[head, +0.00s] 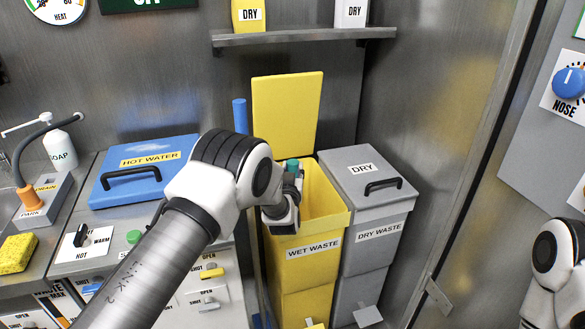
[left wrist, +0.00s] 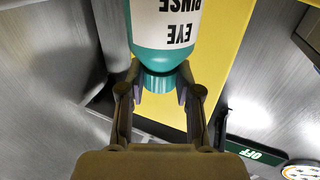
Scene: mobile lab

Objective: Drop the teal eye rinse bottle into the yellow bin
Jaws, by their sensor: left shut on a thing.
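The teal eye rinse bottle (left wrist: 165,30) has a white label that reads upside down in the left wrist view. My left gripper (left wrist: 160,92) is shut on its teal narrow end. In the head view a small teal part of the bottle (head: 292,164) shows above my left gripper (head: 292,188); the rest is hidden. The gripper is at the left side of the open mouth of the yellow bin (head: 318,262), labelled WET WASTE. The bin's yellow lid (head: 288,112) stands up behind it. My right gripper is out of view.
A grey DRY WASTE bin (head: 376,238) with a closed lid stands right beside the yellow bin. A blue HOT WATER lid (head: 142,172) is on the left counter. A shelf (head: 305,36) with DRY containers hangs above. A metal door frame is at the right.

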